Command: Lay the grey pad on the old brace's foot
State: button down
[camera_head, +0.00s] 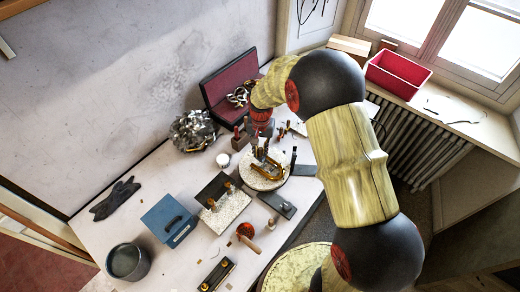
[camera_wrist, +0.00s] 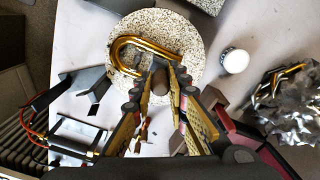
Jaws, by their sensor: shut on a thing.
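My gripper (camera_wrist: 162,72) is over the round speckled board (camera_wrist: 192,36) in the wrist view, its fingers shut on a small brown-grey thing (camera_wrist: 160,82). The fingers hide most of it, so I cannot tell surely whether it is the grey pad. A U-shaped brass tube (camera_wrist: 160,44) lies on the board just beyond the fingertips. A grey, squarish patch (camera_wrist: 133,57) shows inside its bend. In the head view the brass tube (camera_head: 268,167) is on the round board (camera_head: 262,183), with my gripper (camera_head: 262,150) above it. I cannot make out the brace's foot.
A white knob-shaped thing (camera_wrist: 234,61) and a crumpled silvery heap (camera_wrist: 285,92) are beside the board. In the head view, a blue box (camera_head: 168,217), a dark pot (camera_head: 127,262) and an open red-lined case (camera_head: 232,80) stand on the bench. A red bin (camera_head: 398,72) is on the sill.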

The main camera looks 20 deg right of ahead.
aim_at(261, 159)
jog(key=shift+f+b, duration=1.8)
jog(key=shift+f, duration=1.25)
jog(key=shift+s+f, duration=0.1)
jog(key=shift+f, duration=0.3)
jog(key=c, duration=1.7)
grip_release()
jog(key=shift+o, duration=1.4)
jog(key=shift+o, duration=1.2)
jog(key=shift+r, duration=0.1)
jog(key=shift+r+p, duration=1.8)
jog(key=shift+r, duration=1.65)
